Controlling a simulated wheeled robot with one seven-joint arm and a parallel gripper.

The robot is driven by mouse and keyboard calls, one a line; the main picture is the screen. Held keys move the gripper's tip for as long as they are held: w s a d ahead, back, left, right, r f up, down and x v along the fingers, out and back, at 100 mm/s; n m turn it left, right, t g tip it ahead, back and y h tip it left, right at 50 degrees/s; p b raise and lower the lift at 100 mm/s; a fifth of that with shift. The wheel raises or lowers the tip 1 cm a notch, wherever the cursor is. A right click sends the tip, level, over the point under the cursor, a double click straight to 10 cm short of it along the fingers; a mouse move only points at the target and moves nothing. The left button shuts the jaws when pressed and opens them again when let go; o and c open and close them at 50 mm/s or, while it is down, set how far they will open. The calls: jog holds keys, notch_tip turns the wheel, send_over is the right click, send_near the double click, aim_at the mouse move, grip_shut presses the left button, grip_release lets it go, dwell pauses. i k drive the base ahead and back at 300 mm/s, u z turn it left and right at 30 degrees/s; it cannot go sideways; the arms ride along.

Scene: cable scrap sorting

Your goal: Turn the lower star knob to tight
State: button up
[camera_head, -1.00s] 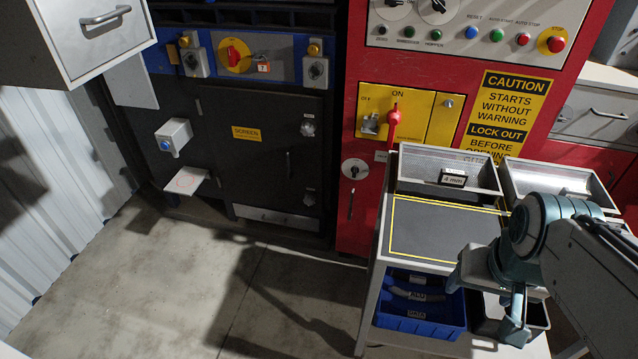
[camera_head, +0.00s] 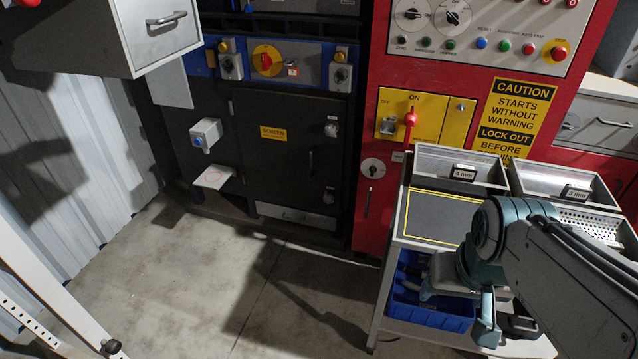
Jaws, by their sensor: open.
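The black cabinet door marked SCREEN (camera_head: 270,165) has two knobs at its right edge. The lower star knob (camera_head: 329,195) is small and dark in this view, so its turn position cannot be told. The upper knob (camera_head: 331,129) is paler and sits well above it. My gripper (camera_head: 503,335) is open at the lower right, pointing down in front of the cart. It is far to the right of and nearer than the door, touching neither knob. I see nothing between its fingers.
A cart (camera_head: 399,215) with trays labelled 4 mm (camera_head: 440,160) and 3 mm stands right of the door, a blue bin (camera_head: 405,290) below. A red cabinet (camera_head: 385,60) stands behind. A grey drawer unit (camera_head: 150,45) juts out upper left. The floor (camera_head: 225,270) before the door is clear.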

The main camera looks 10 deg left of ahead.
aim_at(329, 197)
jog(key=u, duration=0.55)
jog(key=i, duration=1)
jog(key=z, duration=0.05)
